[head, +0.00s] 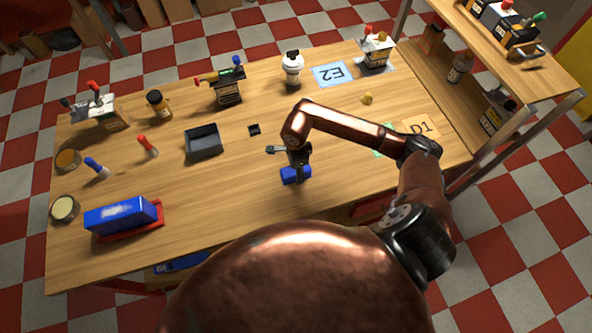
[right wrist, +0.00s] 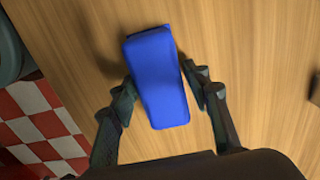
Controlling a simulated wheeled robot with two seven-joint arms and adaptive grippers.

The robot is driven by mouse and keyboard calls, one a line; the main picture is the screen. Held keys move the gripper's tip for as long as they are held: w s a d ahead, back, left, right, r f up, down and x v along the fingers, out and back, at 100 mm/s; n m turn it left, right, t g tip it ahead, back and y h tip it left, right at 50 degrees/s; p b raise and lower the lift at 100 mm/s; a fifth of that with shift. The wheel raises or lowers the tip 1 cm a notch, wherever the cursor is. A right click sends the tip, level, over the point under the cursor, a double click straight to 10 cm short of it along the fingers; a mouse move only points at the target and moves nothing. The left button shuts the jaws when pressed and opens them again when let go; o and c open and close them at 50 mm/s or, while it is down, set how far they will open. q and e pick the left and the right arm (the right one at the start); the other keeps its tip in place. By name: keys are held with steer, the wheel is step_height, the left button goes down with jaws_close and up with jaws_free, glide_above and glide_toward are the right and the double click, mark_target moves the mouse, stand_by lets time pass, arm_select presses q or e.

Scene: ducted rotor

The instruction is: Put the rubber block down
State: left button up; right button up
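The rubber block seems to be the blue block (head: 296,175) at the table's front middle; it also shows in the right wrist view (right wrist: 156,78). My right gripper (right wrist: 159,74) has one finger on each side of it. The left fingertip looks against the block's side, and the right one is very close to it. I cannot tell whether they press on it. In the head view my right gripper (head: 299,163) points down over the block, which looks at or just above the table top. My left gripper is not in view.
A grey tray (head: 204,141) and a small black square (head: 254,129) lie to the left. A blue box (head: 122,215) sits in a red tray at the front left. Bottles and tools line the back. Bare wood surrounds the block.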

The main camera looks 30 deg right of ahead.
steer(key=shift+o, duration=0.8)
steer(key=shift+r, duration=0.15)
steer(key=shift+w+r, duration=0.1)
steer(key=shift+r, duration=0.2)
step_height(320, 180, up, 12)
steer(key=shift+f, duration=0.25)
steer(key=shift+a, duration=0.1)
